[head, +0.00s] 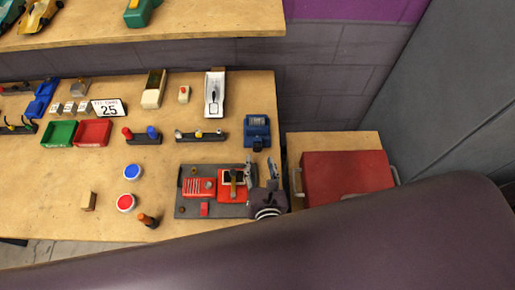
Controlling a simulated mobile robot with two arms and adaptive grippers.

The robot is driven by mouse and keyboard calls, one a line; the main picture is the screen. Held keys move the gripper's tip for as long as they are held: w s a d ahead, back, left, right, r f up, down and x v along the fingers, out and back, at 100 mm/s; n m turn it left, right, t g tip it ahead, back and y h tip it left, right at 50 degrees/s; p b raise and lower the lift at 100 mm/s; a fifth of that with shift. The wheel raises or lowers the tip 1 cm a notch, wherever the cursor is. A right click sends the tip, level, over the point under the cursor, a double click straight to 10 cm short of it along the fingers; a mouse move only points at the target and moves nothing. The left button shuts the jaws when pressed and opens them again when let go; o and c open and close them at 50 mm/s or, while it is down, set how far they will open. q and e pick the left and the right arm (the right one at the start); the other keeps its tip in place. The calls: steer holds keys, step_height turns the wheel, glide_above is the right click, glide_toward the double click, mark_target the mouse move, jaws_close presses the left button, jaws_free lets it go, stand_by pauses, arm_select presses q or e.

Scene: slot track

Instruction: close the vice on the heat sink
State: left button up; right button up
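The blue vice (257,141) stands near the right edge of the workbench. A small grey-blue ribbed block, which looks like the heat sink (258,122), sits in its top at the back. The view is too small to tell whether the jaws touch it. My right gripper (260,163) is just in front of the vice, nearer the camera, over the right end of a dark mat. Its two fingers are spread apart and point toward the vice, with nothing seen between them. My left gripper is not in view.
The dark mat (187,209) holds red parts left of my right gripper. A red toolbox (345,175) stands right of the bench. A white tray (214,98) and a rack (202,138) are left of the vice. Green (59,134) and red (93,132) bins stand farther left.

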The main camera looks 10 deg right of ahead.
mark_target(258, 150)
steer(key=x, duration=0.5)
steer(key=shift+w+f+p, duration=0.1)
steer(key=shift+w+p, duration=0.1)
steer(key=shift+p, duration=0.1)
steer(key=shift+s, duration=0.1)
jaws_close()
steer(key=shift+d+f+m+y+b, duration=0.15)
steer(key=shift+m+y+b, duration=0.15)
steer(key=shift+m+b, duration=0.25)
jaws_free()
